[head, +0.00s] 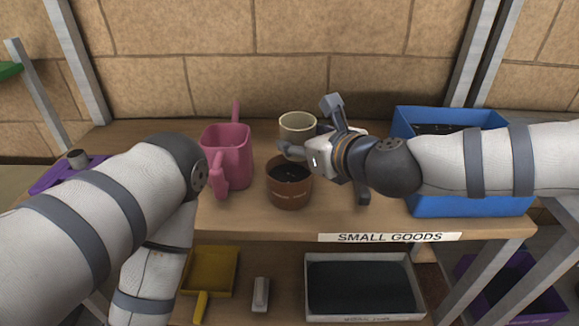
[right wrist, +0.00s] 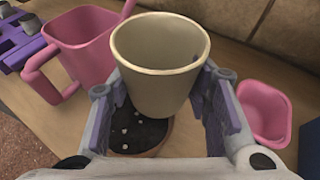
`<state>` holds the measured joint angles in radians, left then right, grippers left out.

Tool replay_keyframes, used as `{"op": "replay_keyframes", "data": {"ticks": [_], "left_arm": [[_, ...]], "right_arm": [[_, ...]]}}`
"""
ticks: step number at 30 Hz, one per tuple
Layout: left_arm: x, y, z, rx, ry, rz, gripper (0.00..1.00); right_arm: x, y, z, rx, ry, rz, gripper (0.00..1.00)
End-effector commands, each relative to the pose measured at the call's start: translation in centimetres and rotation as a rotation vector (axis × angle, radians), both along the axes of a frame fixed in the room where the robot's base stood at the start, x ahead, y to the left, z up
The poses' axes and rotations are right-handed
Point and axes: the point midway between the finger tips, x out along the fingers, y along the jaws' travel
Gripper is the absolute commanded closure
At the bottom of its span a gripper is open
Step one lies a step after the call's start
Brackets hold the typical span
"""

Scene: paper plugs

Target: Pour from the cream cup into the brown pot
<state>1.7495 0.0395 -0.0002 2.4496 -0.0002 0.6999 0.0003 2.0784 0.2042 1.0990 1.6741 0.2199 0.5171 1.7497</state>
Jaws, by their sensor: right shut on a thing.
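The cream cup (head: 297,124) is held roughly upright behind the brown pot (head: 289,190) in the head view. My right gripper (head: 302,149) is shut on the cup. In the right wrist view its pads (right wrist: 160,100) flank the cup (right wrist: 155,65), whose mouth faces the camera; a small dark spot shows inside near the rim. The brown pot (right wrist: 140,140) lies below the cup there, partly hidden, with dark soil and white bits in it. I cannot tell the gap between cup and pot. My left arm shows, but its gripper is not in view.
A pink watering can (head: 228,155) stands left of the pot. A blue bin (head: 470,205) is at the right of the shelf (head: 240,215). A small pink container (right wrist: 265,108) shows right of the gripper. The lower shelf holds a yellow dustpan (head: 208,270) and a white tray (head: 310,312).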

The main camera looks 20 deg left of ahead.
Motion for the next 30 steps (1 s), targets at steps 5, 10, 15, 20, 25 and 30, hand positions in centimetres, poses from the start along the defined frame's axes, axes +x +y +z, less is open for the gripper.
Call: {"op": "replay_keyframes", "data": {"ticks": [5, 10, 15, 20, 25, 30], "left_arm": [[0.0, 0.0, 0.0, 0.0, -0.001, 0.0, 0.6], [0.4, 0.0, 0.4, 0.0, -0.014, 0.0, 0.6], [1.7, 0.0, 1.6, 0.0, -0.059, 0.0, 0.6], [2.3, 0.0, 2.2, 0.0, -0.082, 0.001, 0.6], [2.1, 0.0, 2.0, 0.0, -0.075, 0.001, 0.6], [2.1, 0.0, 2.0, 0.0, -0.074, 0.001, 0.6]], "right_arm": [[-0.1, 0.0, -0.1, 0.007, 0.027, -0.001, 0.91], [-0.1, 0.0, 0.8, 0.006, 0.021, -0.002, 0.91], [-0.1, 0.0, 3.4, 0.006, 0.012, -0.002, 0.91], [-0.1, 0.0, 4.5, 0.006, 0.018, -0.001, 0.91], [-0.1, 0.0, 3.9, 0.005, 0.026, -0.002, 0.92], [-0.1, 0.0, 3.9, 0.006, 0.025, -0.002, 0.92]]}}
